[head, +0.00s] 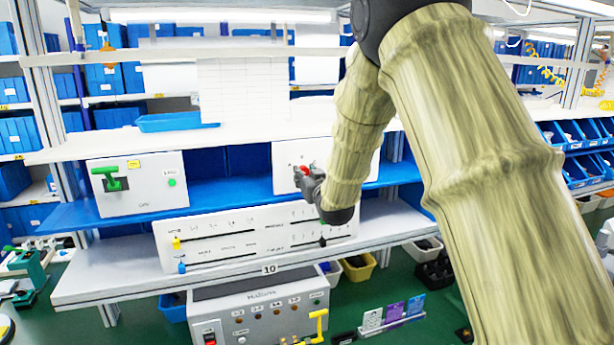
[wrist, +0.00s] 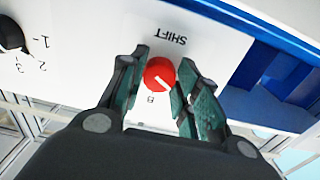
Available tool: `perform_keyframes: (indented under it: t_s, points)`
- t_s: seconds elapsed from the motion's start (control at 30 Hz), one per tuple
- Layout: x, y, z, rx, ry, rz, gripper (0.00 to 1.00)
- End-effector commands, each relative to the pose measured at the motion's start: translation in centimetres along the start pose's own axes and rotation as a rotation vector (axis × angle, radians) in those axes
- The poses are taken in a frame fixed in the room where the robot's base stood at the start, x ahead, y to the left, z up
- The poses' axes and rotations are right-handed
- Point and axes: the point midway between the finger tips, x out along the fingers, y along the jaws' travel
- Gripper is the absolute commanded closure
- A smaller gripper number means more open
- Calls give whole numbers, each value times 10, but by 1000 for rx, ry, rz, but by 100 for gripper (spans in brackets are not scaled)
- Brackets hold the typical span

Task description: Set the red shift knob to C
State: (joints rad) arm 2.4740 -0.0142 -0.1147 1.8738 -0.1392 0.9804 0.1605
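The red shift knob (wrist: 159,74) is round and sits on a white panel (wrist: 203,40). A white line on its face points to the lower right in the wrist view. The upside-down word SHIFT lies above it and a letter B below it. The letters A and C cannot be seen there. My gripper (wrist: 160,70) is open, one finger on each side of the knob. The right finger looks very close to it, but contact is unclear. In the head view my gripper (head: 310,182) is at the panel, partly covering the red knob (head: 302,169).
A black numbered dial (wrist: 12,36) is on the same panel. In the head view a white box with a green handle (head: 112,180) stands on the blue shelf to the left. A wide white slider panel (head: 215,240) is below. Open shelf lies between the boxes.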

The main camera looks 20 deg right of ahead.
Motion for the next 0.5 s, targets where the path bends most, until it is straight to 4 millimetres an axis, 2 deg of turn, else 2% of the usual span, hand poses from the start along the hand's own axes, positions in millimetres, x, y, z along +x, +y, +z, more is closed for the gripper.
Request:
perform_keyframes:
  t_s: [0.1,0.5]
  points:
    - [0,6,0,1,0,2,92]
    - [0,2,3,98,3,3,92]
